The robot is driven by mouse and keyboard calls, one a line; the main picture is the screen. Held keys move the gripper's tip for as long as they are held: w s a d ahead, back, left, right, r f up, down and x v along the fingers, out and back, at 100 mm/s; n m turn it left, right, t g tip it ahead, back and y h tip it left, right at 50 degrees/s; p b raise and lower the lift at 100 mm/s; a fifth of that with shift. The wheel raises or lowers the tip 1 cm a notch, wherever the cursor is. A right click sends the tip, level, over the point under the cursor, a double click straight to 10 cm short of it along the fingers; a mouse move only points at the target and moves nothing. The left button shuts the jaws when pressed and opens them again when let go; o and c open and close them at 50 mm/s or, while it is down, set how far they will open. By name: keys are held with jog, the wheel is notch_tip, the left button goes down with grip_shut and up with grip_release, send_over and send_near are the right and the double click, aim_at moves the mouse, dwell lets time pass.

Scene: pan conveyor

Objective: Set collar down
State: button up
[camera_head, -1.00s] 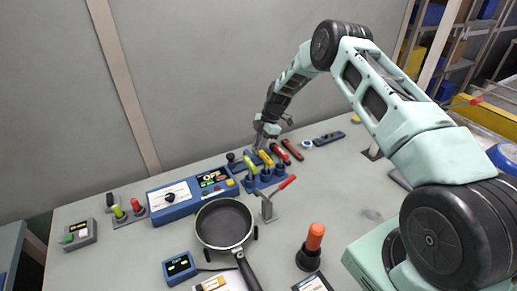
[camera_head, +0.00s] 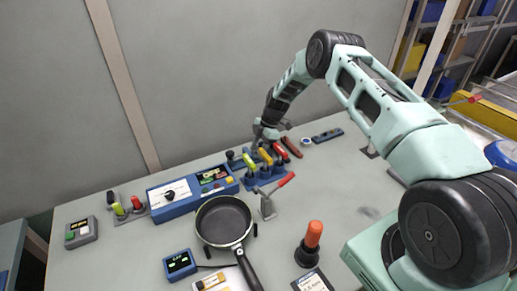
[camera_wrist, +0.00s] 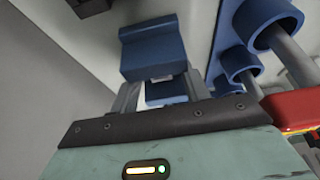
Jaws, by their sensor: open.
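My gripper (camera_head: 258,143) is over the blue rack (camera_head: 250,184) at the back of the table, its fingers pointing down. In the wrist view the jaws of my gripper (camera_wrist: 162,88) are open, and a blue block (camera_wrist: 153,56) shows just beyond them; I cannot tell whether it touches the fingers. Blue ring-shaped sleeves (camera_wrist: 237,62) sit around grey rods to the right of the fingers. I cannot tell which blue piece is the collar.
Yellow-green (camera_head: 250,166), yellow and red handles stand in the rack close by my gripper. A blue control box (camera_head: 172,202) is to the left. A black pan (camera_head: 222,218) and a red-handled lever (camera_head: 267,208) are in front. The table's right part has free room.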

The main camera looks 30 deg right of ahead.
jog(key=shift+r, duration=0.25)
jog(key=b+v, duration=0.3)
jog(key=v, duration=0.8)
jog(key=s+a+r+m+h, duration=0.1)
jog(key=s+a+r+m, duration=0.1)
jog(key=s+a+r, duration=0.5)
jog(key=s+a+r+m+g, duration=0.15)
jog(key=s+a, duration=0.25)
jog(key=a, duration=0.6)
jog(key=s+a+r+m+t+h, duration=0.1)
jog(key=s+a+r, duration=0.5)
jog(key=a, duration=0.2)
jog(key=s+a+r+m+h, duration=0.1)
jog(key=s+m, duration=0.4)
jog(key=s, duration=2.2)
jog(key=shift+s+a+r+m+h, duration=0.2)
jog(key=shift+a+m+h, duration=0.2)
jog(key=shift+a, duration=0.25)
